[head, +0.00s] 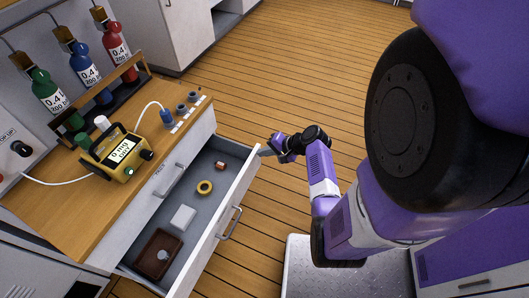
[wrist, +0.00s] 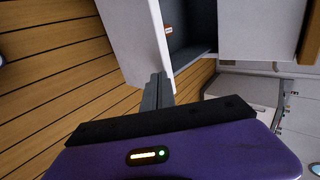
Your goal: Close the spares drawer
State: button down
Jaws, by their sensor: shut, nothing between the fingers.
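The open drawer (head: 238,200) is pulled well out of the cabinet under the wooden worktop; no label naming it is readable. Its front carries a grey bar handle (head: 230,223). In the wrist view the white drawer front (wrist: 135,40) rises just beyond the fingers. My gripper (head: 265,153) is shut and empty at the front's far end. Its fingertips (wrist: 158,78) are at or very near the front's edge; I cannot tell if they touch. Inside lie a yellow ring (head: 205,187), a white block (head: 183,217), a brown tray (head: 158,254) and a small red-and-white item (head: 220,166).
A closed drawer with a handle (head: 170,179) sits above the open one. The worktop holds a yellow meter (head: 117,152) and red, blue and green bottles (head: 117,50). The wooden floor (head: 290,80) beyond the drawer is clear.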

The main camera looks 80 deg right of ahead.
jog(key=w+d+b, duration=0.1)
jog(key=w+d, duration=0.1)
jog(key=w, duration=0.6)
jog(key=w+d+b, duration=0.1)
jog(key=w+d, duration=0.1)
jog(key=w, duration=0.5)
jog(key=shift+w+d, duration=0.25)
jog(key=shift+w, duration=0.15)
